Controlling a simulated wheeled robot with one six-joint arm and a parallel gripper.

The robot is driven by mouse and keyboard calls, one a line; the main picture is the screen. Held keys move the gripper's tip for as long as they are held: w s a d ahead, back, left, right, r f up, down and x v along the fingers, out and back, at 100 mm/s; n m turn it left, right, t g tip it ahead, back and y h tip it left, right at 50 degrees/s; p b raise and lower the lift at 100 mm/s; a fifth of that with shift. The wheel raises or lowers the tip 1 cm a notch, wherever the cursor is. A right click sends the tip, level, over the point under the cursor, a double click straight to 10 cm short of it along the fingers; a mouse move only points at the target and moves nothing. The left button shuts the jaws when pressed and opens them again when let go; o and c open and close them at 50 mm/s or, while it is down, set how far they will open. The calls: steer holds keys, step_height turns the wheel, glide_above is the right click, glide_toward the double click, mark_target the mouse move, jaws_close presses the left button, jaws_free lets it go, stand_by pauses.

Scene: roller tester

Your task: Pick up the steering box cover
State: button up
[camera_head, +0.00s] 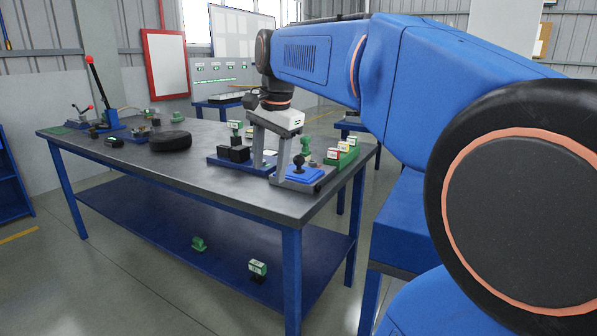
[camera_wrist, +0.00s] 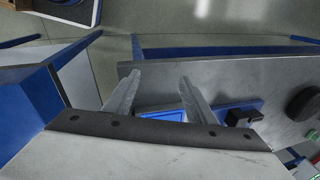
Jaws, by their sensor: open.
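My gripper (camera_head: 268,171) hangs over the near right end of the workbench, fingers pointing down and apart. In the wrist view my gripper (camera_wrist: 160,77) is open, with nothing held between its fingers. I cannot tell for sure which part is the steering box cover. A black knobbed part (camera_head: 299,162) sits on a blue tray (camera_head: 312,177) just right of the fingers. The blue tray also shows between and below the fingers in the wrist view (camera_wrist: 160,116). Black blocks (camera_head: 236,154) stand on a blue base left of the fingers. A green part (camera_head: 306,146) stands behind.
A green rack (camera_head: 349,156) of small boxes stands right of the gripper. A black ring-like part (camera_head: 170,141) and a red-knobbed lever press (camera_head: 103,95) are farther left on the workbench (camera_head: 230,196). The bench's front middle is clear.

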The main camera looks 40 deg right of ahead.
steer(key=w+d+r+m, duration=0.6)
steer(key=d+r+m, duration=0.1)
steer(key=d, duration=0.2)
step_height(320, 180, up, 3)
steer(key=m+g+y, duration=0.1)
steer(key=m, duration=0.6)
glide_above(299, 160)
steer(key=d, duration=0.3)
steer(key=f, duration=0.3)
steer(key=w+f, duration=0.1)
steer(key=f, duration=0.3)
steer(key=a+f, duration=0.1)
steer(key=f, duration=0.2)
steer(key=shift+w+f, duration=0.25)
steer(key=shift+f, duration=0.1)
steer(key=f, duration=0.2)
steer(key=a+f, duration=0.1)
steer(key=f, duration=0.1)
steer(key=shift+s+f, duration=0.1)
steer(key=shift+f, duration=0.6)
steer(key=c, duration=1.2)
